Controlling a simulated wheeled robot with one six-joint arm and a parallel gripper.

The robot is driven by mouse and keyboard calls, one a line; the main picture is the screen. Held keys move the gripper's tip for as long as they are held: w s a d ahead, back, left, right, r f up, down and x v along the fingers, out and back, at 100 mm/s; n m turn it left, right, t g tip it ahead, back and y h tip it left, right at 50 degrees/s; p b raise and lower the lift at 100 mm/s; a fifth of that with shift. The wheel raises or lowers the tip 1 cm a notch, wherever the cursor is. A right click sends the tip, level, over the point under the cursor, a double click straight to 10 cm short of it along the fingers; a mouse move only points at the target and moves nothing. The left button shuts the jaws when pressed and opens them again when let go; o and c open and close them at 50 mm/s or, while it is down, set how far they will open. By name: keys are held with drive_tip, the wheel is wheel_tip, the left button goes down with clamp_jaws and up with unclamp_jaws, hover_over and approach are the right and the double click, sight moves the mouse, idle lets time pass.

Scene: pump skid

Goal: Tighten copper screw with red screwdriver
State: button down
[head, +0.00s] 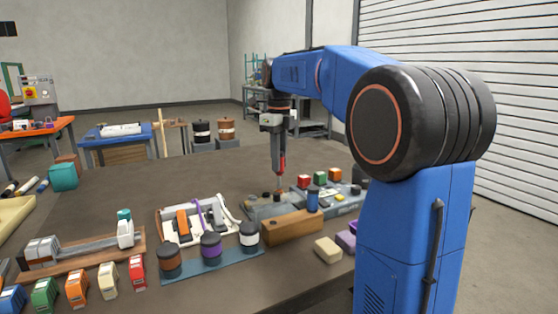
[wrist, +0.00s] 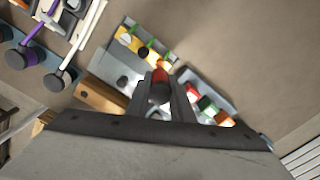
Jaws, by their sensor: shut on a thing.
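My gripper (head: 281,158) points straight down over the far middle of the table and is shut on the red screwdriver (head: 282,164). In the wrist view the screwdriver's red and dark handle (wrist: 159,88) shows between the two fingers (wrist: 160,100). The screwdriver stands about upright, with its lower end over a grey plate (head: 262,211). A small copper-brown spot, perhaps the copper screw (head: 279,195), lies just below it. I cannot tell whether the tip touches it. In the wrist view the gripper and handle hide that spot; the grey plate (wrist: 108,68) shows to the left.
A tray with red, green and orange blocks (head: 320,179) is close on the right. Several capped jars (head: 210,247) stand front left.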

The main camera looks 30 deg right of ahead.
drive_tip(key=shift+f, duration=0.7)
idle(0.7)
drive_tip(key=m, duration=0.4)
idle(0.5)
drive_tip(key=shift+r, duration=2.5)
